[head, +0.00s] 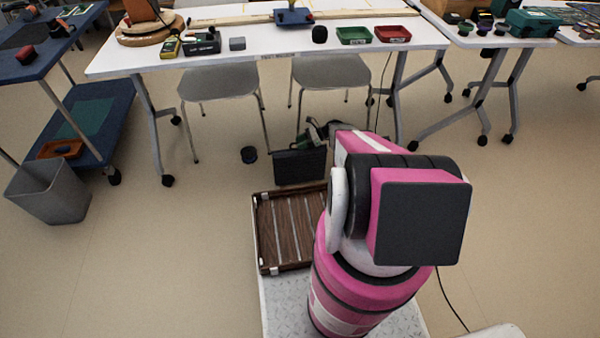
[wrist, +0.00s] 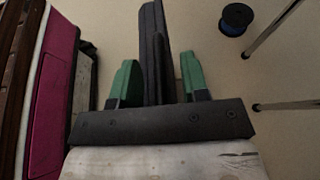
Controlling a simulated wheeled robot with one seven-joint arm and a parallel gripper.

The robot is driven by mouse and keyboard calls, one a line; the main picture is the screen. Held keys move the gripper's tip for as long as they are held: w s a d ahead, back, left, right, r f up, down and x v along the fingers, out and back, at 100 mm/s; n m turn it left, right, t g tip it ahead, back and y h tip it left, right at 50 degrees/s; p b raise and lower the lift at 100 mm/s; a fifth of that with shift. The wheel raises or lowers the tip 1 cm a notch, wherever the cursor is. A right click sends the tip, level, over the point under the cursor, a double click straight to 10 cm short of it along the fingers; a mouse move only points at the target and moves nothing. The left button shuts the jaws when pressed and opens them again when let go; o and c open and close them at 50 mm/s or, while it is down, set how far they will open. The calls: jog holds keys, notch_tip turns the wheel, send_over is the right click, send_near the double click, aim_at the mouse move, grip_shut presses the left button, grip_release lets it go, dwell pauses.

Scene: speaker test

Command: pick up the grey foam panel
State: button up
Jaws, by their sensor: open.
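The dark grey foam panel (head: 300,166) stands upright beyond the brown slatted tray in the head view. In the wrist view the panel (wrist: 154,50) shows nearly edge-on, as a tall dark slab between the two green fingers. My gripper (head: 314,133) is at the panel's upper part in the head view, partly hidden by my pink arm. In the wrist view my gripper (wrist: 160,82) is open, with one finger on each side of the panel. I cannot tell whether either finger touches it. The panel's lower part is hidden in the wrist view.
A brown slatted tray (head: 262,234) lies beside my arm. A dark spool (head: 249,155) is on the floor left of the panel and shows in the wrist view (wrist: 236,19). Two grey chairs (head: 219,82) and a white table (head: 270,48) stand behind.

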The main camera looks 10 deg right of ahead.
grip_shut()
dwell(1.3)
